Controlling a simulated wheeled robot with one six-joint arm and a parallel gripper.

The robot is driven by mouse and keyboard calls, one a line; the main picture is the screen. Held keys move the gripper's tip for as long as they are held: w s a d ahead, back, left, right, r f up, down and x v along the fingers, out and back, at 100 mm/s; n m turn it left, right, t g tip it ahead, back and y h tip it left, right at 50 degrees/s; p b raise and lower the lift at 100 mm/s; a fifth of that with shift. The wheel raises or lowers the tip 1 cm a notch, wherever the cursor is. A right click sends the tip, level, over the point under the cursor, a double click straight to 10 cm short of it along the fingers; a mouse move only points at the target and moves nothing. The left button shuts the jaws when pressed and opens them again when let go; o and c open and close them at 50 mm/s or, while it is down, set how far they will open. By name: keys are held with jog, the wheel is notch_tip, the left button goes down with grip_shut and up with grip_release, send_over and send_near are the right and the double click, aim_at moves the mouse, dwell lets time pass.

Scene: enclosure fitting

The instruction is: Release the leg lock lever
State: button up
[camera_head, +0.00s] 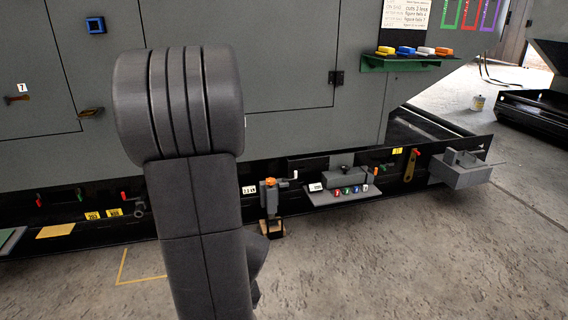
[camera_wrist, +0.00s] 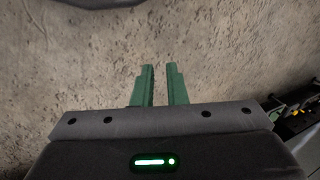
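A grey support leg (camera_head: 270,201) with an orange knob on top (camera_head: 270,182) stands at the enclosure's lower edge in the head view, on a wooden block (camera_head: 272,229). A small white-tipped handle (camera_head: 294,174) sticks out at its upper right. I cannot tell which of these parts is the lock lever. My gripper (camera_wrist: 160,67) shows in the wrist view with two green fingers apart and nothing between them, above bare concrete floor. It is not visible in the head view, where my arm blocks the middle left. The leg does not show clearly in the wrist view.
A grey shelf (camera_head: 340,195) with colored tags juts out right of the leg. A green shelf (camera_head: 405,63) holds colored pieces above. The floor (camera_head: 400,260) in front is clear.

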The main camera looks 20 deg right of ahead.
jog(key=w+d+f+n+t+p, duration=0.1)
jog(key=w+f+n, duration=0.1)
jog(key=w, duration=0.3)
jog(key=w+d+f+n+t+h, duration=0.1)
jog(key=w+f, duration=0.1)
jog(key=w, duration=0.3)
jog(key=w+d+f+n+t+p, duration=0.1)
jog(key=w+d+f+n, duration=0.1)
jog(key=w, duration=0.4)
jog(key=shift+f+n+h+p, duration=0.2)
jog(key=shift+n+h+p, duration=0.1)
jog(key=shift+h+p, duration=0.1)
grip_shut()
jog(key=shift+w+d+f, duration=0.1)
jog(key=shift+w+f, duration=0.1)
jog(key=shift+f, duration=0.05)
